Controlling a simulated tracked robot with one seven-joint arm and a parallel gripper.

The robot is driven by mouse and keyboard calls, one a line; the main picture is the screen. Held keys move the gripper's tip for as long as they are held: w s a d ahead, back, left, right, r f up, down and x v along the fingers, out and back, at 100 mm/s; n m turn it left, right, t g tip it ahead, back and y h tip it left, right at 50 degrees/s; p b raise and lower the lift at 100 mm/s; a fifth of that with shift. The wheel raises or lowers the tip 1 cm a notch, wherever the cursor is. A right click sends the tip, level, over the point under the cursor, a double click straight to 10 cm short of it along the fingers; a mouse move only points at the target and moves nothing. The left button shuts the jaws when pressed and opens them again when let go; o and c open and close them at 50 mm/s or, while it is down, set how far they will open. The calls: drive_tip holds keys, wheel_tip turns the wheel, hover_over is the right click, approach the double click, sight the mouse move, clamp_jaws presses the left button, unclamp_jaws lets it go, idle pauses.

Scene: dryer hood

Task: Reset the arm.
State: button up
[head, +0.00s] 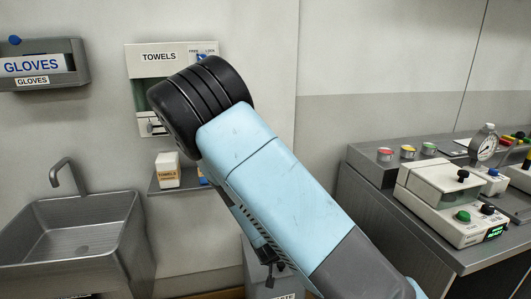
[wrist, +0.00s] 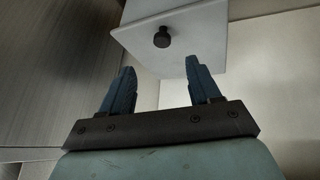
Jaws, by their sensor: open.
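My arm, light blue with a black ribbed joint, crosses the middle of the head view from lower right to upper centre-left. Its black joint covers part of the towel dispenser. My gripper (wrist: 158,70) is open in the wrist view, its two dark blue fingers apart and nothing between them. A white panel or box with a dark round knob (wrist: 161,37) lies beyond the fingertips, apart from them. In the head view a small dark part of the gripper (head: 268,262) seems to show below the arm; the rest is hidden.
A grey sink (head: 80,240) stands at the left, under a glove holder (head: 80,66). The towel dispenser (head: 150,65) hangs above a small shelf with a white bottle (head: 167,170).

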drive_tip(key=s+d+r+g+y, duration=0.1)
drive_tip(key=s+d+r, duration=0.15)
drive_tip(key=r, duration=0.65)
drive_tip(key=s+d+r+m+y, duration=0.1)
drive_tip(key=d+r, duration=0.3)
drive_tip(key=r, duration=0.5)
drive_tip(key=s+d+r+g+y, duration=0.1)
drive_tip(key=d+r+y, duration=0.15)
drive_tip(key=r, duration=0.75)
drive_tip(key=s+d+r+t+h, duration=0.1)
drive_tip(key=s+d+r, duration=0.4)
drive_tip(key=s+r, duration=0.2)
drive_tip(key=s+d+r+h, duration=0.1)
drive_tip(key=s+d+r, duration=0.4)
drive_tip(key=s+r, duration=0.3)
drive_tip(key=s, duration=0.3)
drive_tip(key=shift+s+r+n+t, duration=0.2)
drive_tip(key=shift+r+n+t, duration=0.1)
drive_tip(key=shift+t, duration=0.1)
drive_tip(key=shift+h, duration=0.25)
